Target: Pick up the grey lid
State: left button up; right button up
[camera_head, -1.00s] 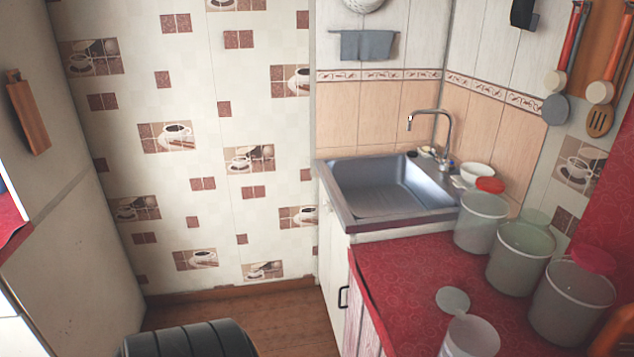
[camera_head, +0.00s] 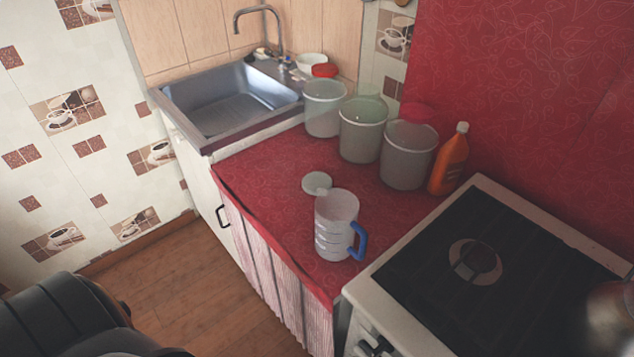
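The grey lid (camera_head: 317,182) is a small, pale grey disc. It lies flat on the red oilcloth counter (camera_head: 262,172), apart from the things around it. A clear measuring jug (camera_head: 335,222) with a blue handle stands upright just in front of it. Neither of my grippers shows in the head view.
Behind the lid stand three translucent containers (camera_head: 325,108) (camera_head: 362,130) (camera_head: 407,155) and an orange bottle (camera_head: 449,160). The sink (camera_head: 225,100) is at the back left, the stove (camera_head: 470,262) at the right. Counter left of the lid is clear.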

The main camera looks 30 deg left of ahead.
aim_at(311, 181)
jog(key=j+u, duration=0.45)
jog(key=i+j+u, duration=0.1)
jog(key=u, duration=0.35)
jog(key=j, duration=0.1)
